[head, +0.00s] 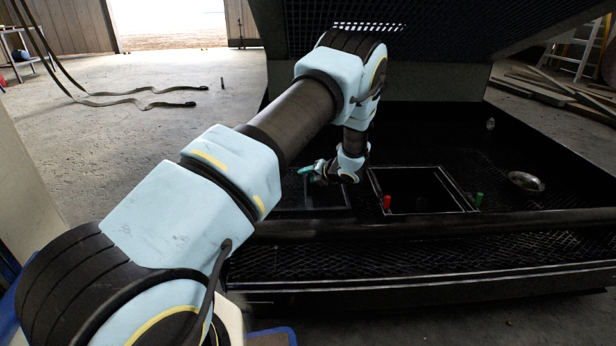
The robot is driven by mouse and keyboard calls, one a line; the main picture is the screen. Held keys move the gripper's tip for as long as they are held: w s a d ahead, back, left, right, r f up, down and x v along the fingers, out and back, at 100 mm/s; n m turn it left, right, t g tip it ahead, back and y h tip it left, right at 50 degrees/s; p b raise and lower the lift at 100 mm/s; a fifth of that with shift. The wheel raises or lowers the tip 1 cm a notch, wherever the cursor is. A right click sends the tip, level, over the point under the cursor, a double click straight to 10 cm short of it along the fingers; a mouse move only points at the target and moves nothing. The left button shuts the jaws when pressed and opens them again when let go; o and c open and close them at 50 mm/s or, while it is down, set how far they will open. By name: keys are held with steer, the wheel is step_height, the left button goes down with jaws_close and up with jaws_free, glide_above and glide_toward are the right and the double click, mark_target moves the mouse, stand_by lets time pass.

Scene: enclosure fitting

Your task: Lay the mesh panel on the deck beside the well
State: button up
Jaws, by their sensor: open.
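The well (418,190) is a dark square opening with a thin pale rim in the black mesh deck (480,262). A dark, thin-edged rectangular piece (328,194) lies just left of the well; it looks like the mesh panel, but it is too dark to be sure. My gripper (312,174) is left of the well, just above the far end of that piece. Its jaws are open, with a teal part at the tip. Whether it touches the piece cannot be told. My arm hides some of the deck at left.
A red peg (387,202) and a green peg (478,199) stand by the well. A round metal dish (526,181) is at right. A dark rail (440,223) crosses in front of the well. A large grated hood (365,30) overhangs the back.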

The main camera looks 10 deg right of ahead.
steer(key=p+v, duration=0.3)
steer(key=v, duration=0.8)
steer(key=w+a+r+m+h, duration=0.35)
steer(key=a+r+m, duration=0.25)
steer(key=r+m, duration=0.3)
steer(key=s+a+r+m+g+h, duration=0.35)
steer(key=a+m, duration=0.25)
steer(key=m, duration=0.2)
steer(key=s+a+r+m+g+y, duration=0.1)
steer(key=s+a+r+m+g, duration=0.1)
steer(key=s+a+m, duration=0.5)
steer(key=s+a+r+m+g+y, duration=0.1)
steer(key=s+a+r+m+g, duration=0.1)
steer(key=s+a+m, duration=0.5)
steer(key=s+a+g, duration=0.1)
steer(key=s+a, duration=0.3)
steer(key=s, duration=0.6)
steer(key=shift+a+m, duration=0.25)
steer(key=shift+m, duration=0.05)
steer(key=shift+r, duration=0.1)
step_height(320, 180, up, 38)
steer(key=p, duration=3.7)
